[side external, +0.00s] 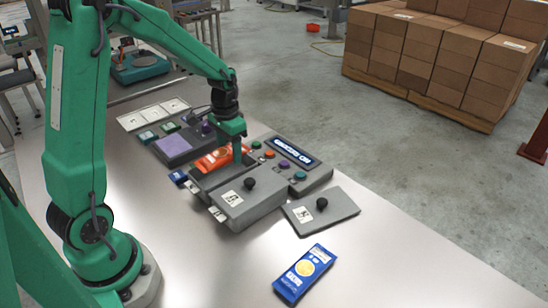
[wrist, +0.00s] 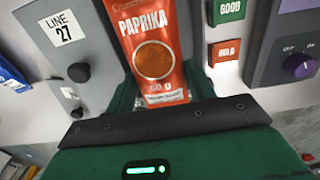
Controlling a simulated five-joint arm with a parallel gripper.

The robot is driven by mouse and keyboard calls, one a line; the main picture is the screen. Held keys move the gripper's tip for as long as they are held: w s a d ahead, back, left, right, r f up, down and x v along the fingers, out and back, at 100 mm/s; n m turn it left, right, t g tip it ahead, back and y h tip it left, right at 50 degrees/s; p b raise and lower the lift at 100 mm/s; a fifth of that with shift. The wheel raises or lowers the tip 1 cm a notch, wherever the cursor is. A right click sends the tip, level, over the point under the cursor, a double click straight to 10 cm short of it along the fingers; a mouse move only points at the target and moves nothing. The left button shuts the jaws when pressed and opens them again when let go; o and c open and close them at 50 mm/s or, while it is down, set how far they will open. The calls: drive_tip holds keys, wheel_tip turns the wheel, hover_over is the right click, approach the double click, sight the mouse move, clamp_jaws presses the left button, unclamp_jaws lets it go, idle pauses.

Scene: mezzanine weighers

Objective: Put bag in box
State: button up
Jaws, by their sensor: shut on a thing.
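An orange-red paprika bag (side external: 214,159) shows beside my gripper (side external: 236,155) in the side view. In the wrist view the bag (wrist: 155,50) stands between the two green fingers, label facing the camera, and my gripper (wrist: 160,92) is shut on it. A grey box (side external: 250,205) with a black-knobbed lid stands just in front of the gripper. A dark recess shows at its back left, just below the bag. Whether the bag's lower end is inside it is hidden. A blue bag (side external: 303,272) lies flat on the table at the front.
A loose grey lid (side external: 325,212) with a black knob lies right of the box. A grey weigher (side external: 292,164) with a lit display stands behind it. A purple-topped scale (side external: 172,146) stands at the left. The metal table's right front is clear.

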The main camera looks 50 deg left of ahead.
sight(229, 162)
drive_tip(key=shift+w+a+f, duration=0.2)
drive_tip(key=shift+a+f, duration=0.2)
drive_tip(key=shift+a, duration=0.35)
drive_tip(key=shift+f, duration=0.1)
drive_tip(key=shift+f, duration=1.9)
drive_tip(key=shift+f, duration=0.6)
drive_tip(key=o, duration=0.7)
drive_tip(key=shift+r, duration=0.2)
